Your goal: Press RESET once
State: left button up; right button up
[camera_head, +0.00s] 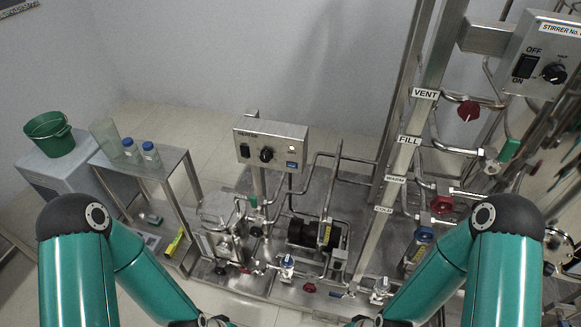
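A grey control box (271,142) stands on a post in the middle of the skid. Its face carries a black rocker switch (244,150), a black knob (266,154) and a small blue button (291,164) at its lower right. The lettering on this box is too small to read, so I cannot tell whether the blue button is marked RESET. My two teal arms come in from the lower left and lower right and run down to the bottom edge. Both grippers are out of the picture, and nothing of mine touches the box.
A second box (541,56), labelled STIRRER, with an OFF/ON switch hangs at the upper right. Pipes with VENT and FILL labels and red valve handles (468,110) fill the right side. A steel side table (176,160) with bottles and a green bucket (50,134) stand left.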

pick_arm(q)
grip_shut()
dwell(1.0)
